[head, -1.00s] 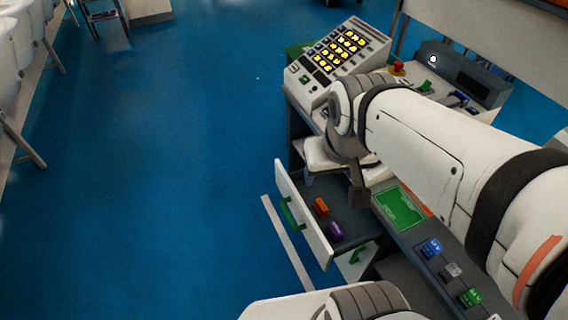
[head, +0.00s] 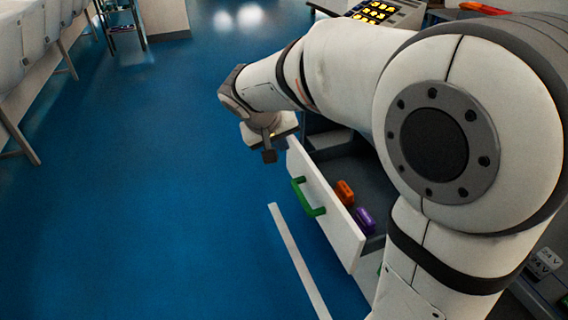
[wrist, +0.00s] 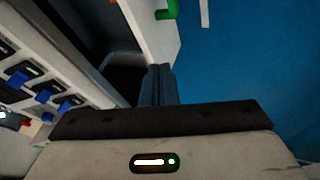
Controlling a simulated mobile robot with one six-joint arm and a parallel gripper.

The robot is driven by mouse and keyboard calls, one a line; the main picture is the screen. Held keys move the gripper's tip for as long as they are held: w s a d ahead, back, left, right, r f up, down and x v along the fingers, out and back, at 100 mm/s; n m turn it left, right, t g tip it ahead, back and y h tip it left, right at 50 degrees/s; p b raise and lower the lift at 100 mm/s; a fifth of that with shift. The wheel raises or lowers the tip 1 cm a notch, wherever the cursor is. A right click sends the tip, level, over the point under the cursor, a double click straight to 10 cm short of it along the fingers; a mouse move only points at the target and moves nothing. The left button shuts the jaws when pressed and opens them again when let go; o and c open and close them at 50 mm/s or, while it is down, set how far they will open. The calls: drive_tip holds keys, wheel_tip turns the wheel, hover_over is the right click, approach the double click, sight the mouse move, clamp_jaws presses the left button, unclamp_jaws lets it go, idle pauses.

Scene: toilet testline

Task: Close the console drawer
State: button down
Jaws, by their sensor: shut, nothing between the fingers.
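The console drawer (head: 326,205) stands pulled open, its white front facing left with a green handle (head: 308,197) on it. Inside lie an orange block (head: 344,192) and a purple block (head: 366,219). My gripper (head: 270,156) is shut and empty, in front of the far end of the drawer front, slightly above it. In the wrist view my gripper's fingers (wrist: 158,84) are together, near the white drawer front (wrist: 150,30), and the green handle (wrist: 166,13) is at the top edge. My arm hides much of the console in the head view.
The console panel with yellow lit keys (head: 378,10) is at the top. Blue switches (wrist: 42,92) show at left in the wrist view. White basins (head: 30,50) line the far left.

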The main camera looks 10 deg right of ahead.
drive_tip(key=w+a+f+t+b, duration=0.1)
drive_tip(key=w+a+f+b, duration=0.3)
drive_tip(key=f, duration=0.3)
drive_tip(key=b, duration=0.3)
approach(294, 166)
wheel_tip(294, 166, down, 4)
drive_tip(key=a, duration=0.3)
drive_tip(key=d, duration=0.1)
drive_tip(key=w+d, duration=0.2)
drive_tip(key=d, duration=0.1)
drive_tip(key=shift+w+d, duration=0.15)
